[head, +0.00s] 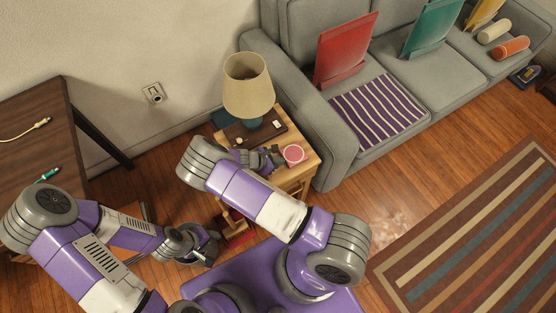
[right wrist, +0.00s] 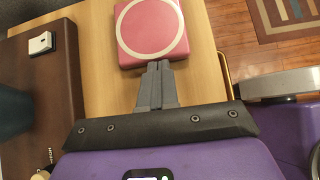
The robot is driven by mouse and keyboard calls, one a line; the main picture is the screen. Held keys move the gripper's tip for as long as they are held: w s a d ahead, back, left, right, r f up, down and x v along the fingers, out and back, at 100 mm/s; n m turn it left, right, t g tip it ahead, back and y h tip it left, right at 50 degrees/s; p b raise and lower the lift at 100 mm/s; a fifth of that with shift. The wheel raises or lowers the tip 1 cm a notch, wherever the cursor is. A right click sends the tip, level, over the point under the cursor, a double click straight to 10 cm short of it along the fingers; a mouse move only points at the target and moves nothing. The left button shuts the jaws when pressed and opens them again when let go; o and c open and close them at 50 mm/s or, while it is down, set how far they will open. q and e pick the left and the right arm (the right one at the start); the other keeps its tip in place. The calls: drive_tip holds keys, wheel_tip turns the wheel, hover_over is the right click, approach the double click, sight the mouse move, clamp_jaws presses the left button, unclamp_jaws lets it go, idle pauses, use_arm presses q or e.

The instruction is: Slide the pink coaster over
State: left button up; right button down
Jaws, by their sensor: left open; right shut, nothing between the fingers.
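The pink coaster (head: 294,154) with a pale ring lies flat on the wooden side table (head: 302,174). In the right wrist view the coaster (right wrist: 150,30) is at the top, just beyond my fingertips. My right gripper (head: 281,156) is shut and empty, low over the table. Its closed fingertips (right wrist: 159,65) are at the coaster's near edge; I cannot tell whether they touch it. My left gripper (head: 207,256) is open and empty, away from the side table at the lower left.
A lamp (head: 248,85) and a dark brown box or tray (right wrist: 42,78) stand beside the coaster; a small white object (right wrist: 40,43) is on the brown one. The grey sofa (head: 335,150) borders the table on the right. A dark desk (head: 30,115) is at left.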

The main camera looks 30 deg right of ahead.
drive_tip(key=a, duration=0.2)
drive_tip(key=a+r, duration=0.1)
drive_tip(key=a, duration=0.1)
drive_tip(key=shift+w+a+r, duration=0.1)
drive_tip(key=shift+a, duration=0.25)
drive_tip(key=p+v, duration=0.2)
drive_tip(key=v, duration=0.6)
drive_tip(key=shift+a+r, duration=0.15)
drive_tip(key=s+f, duration=0.1)
drive_tip(key=s+f+m+g+y, duration=0.1)
drive_tip(key=s, duration=0.1)
drive_tip(key=s+f+m+y, duration=0.1)
drive_tip(key=shift+s+d+f+g+p, duration=0.15)
drive_tip(key=shift+s+d+g+p, duration=0.15)
drive_tip(key=shift+d, duration=0.1)
drive_tip(key=s+a+f+m+g+y, duration=0.2)
drive_tip(key=s+f+m+y, duration=0.15)
drive_tip(key=s+m, duration=0.2)
drive_tip(key=s+a+r+m+t+y, duration=0.3)
drive_tip(key=m+y, duration=0.4)
drive_tip(key=m, duration=0.6)
wheel_tip(320, 180, up, 2)
drive_tip(key=s+t, duration=0.1)
drive_tip(key=s, duration=0.1)
drive_tip(key=shift+s+a+y+p, duration=0.2)
drive_tip(key=shift+s+y+p, duration=0.1)
drive_tip(key=shift+y, duration=0.05)
